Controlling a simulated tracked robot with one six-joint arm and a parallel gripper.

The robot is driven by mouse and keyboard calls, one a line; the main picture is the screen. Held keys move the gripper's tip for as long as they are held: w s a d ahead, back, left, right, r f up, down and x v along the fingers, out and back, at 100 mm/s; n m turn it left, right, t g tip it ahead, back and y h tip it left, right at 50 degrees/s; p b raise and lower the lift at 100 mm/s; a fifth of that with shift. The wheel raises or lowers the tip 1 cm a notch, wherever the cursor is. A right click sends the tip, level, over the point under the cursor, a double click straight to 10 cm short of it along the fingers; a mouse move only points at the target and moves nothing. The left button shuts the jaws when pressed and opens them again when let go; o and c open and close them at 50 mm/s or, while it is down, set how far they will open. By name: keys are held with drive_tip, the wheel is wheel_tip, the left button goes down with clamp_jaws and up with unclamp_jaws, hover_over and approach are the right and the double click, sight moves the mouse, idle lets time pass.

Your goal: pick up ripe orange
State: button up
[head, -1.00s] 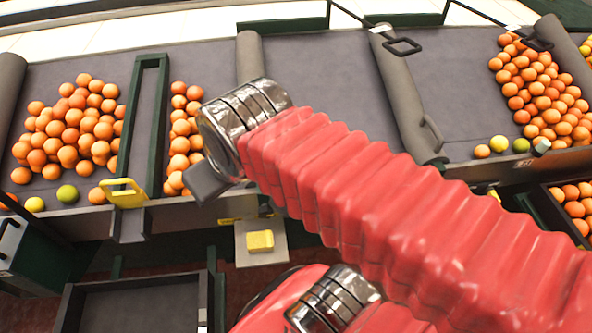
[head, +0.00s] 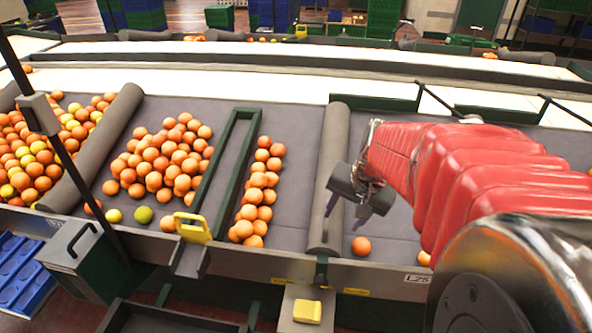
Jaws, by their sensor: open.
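My gripper (head: 347,212) is open and empty in the head view, its dark fingers pointing down over the sorting table beside a grey roller divider. A single ripe orange (head: 361,246) lies on the table just below and slightly right of the fingertips, apart from them. Another orange (head: 424,258) lies near the table's front edge, partly hidden by my red arm. A pile of ripe oranges (head: 160,160) and a narrow column of oranges (head: 256,195) lie to the left. A yellow-green fruit (head: 143,214) and a yellow one (head: 114,215) lie at the front left.
The grey roller divider (head: 330,170) stands close to the gripper's left. A dark green frame (head: 222,165) and yellow handle (head: 192,228) stand further left. A mixed pile (head: 40,150) fills the far-left section. My arm covers much of the right side.

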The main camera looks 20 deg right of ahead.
sight(365, 242)
drive_tip(key=s+d+f+m, duration=0.1)
drive_tip(key=d+f+m, duration=0.4)
drive_tip(key=d, duration=0.6)
drive_tip(key=shift+s+d+f+m, duration=0.2)
drive_tip(key=shift+d+f+m, duration=0.15)
drive_tip(key=shift+f, duration=0.45)
drive_tip(key=shift+f, duration=0.1)
drive_tip(key=shift+a+x, duration=0.1)
drive_tip(key=shift+x, duration=2)
drive_tip(key=shift+a+x, duration=0.15)
drive_tip(key=shift+x, duration=1.95)
drive_tip(key=shift+s+f, duration=0.1)
drive_tip(key=shift+f, duration=0.05)
drive_tip(key=shift+x, duration=2.5)
drive_tip(key=shift+s+a, duration=0.1)
drive_tip(key=shift+c, duration=0.5)
drive_tip(key=c, duration=0.6)
